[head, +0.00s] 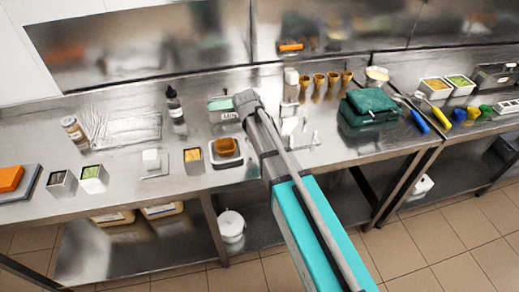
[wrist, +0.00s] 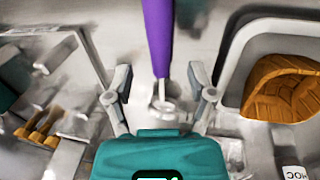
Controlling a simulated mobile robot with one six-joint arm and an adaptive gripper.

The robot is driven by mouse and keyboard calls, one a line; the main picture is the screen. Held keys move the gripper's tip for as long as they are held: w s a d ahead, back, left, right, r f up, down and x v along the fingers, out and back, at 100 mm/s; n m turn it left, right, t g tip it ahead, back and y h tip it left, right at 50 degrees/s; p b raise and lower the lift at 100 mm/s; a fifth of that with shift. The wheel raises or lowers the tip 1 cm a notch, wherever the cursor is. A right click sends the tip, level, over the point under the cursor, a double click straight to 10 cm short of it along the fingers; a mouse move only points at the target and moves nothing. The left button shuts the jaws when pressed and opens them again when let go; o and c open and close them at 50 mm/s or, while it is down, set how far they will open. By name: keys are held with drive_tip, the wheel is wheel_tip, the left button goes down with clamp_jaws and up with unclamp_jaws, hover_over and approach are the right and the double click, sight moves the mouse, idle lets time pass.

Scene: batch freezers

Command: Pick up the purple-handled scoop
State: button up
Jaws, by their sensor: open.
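The purple-handled scoop (wrist: 158,35) shows in the wrist view. Its handle runs from the top edge down to between my fingers, where a metal part continues below it. My gripper (wrist: 160,76) is open, with one finger on each side of the scoop and gaps between. I cannot tell how high the fingers are above the counter. In the head view my gripper (head: 246,100) is over the steel counter, and I cannot make out the scoop there; my arm covers part of that area.
A tray (head: 211,158) with a brown waffle piece (head: 226,147) stands close by; the waffle also shows in the wrist view (wrist: 283,88). A dark bottle (head: 174,104) stands left.

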drive_tip(key=shift+w+d+f+b, duration=0.1)
drive_tip(key=shift+d+f+b, duration=0.05)
drive_tip(key=shift+f+b, duration=0.55)
drive_tip(key=shift+d+f+b, duration=0.15)
drive_tip(key=shift+f+b, duration=0.35)
drive_tip(key=shift+f, duration=0.3)
drive_tip(key=shift+c, duration=0.3)
clamp_jaws()
